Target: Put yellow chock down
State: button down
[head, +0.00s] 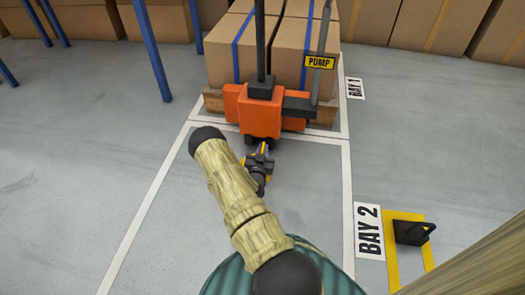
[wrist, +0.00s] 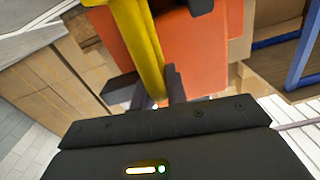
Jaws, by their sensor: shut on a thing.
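The yellow chock (wrist: 138,40) shows in the wrist view as a yellow bar that runs up from between the fingers of my gripper (wrist: 150,88). The gripper is shut on it. In the head view my gripper (head: 260,162) is just in front of the orange pallet jack (head: 260,115), and only small bits of yellow show around it. Most of the chock is hidden there. I cannot tell from these views whether the chock touches the floor.
The jack stands at a pallet (head: 325,117) of strapped cartons (head: 215,60) in bay 1. A black chock (head: 412,232) lies in a yellow floor frame (head: 391,268) by the BAY 2 label (head: 369,231). Blue posts (head: 152,50) stand at left. The bay 2 floor (head: 170,215) is clear.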

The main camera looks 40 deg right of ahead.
jog(key=c, duration=1.4)
grip_release()
jog(key=shift+f, duration=0.1)
jog(key=shift+s+a+r+p, duration=0.25)
jog(key=shift+s+a+p, duration=0.1)
jog(key=shift+p, duration=0.2)
jog(key=p+v, duration=0.6)
jog(key=v, duration=0.5)
jog(key=shift+f+p, duration=0.1)
jog(key=shift+p, duration=0.25)
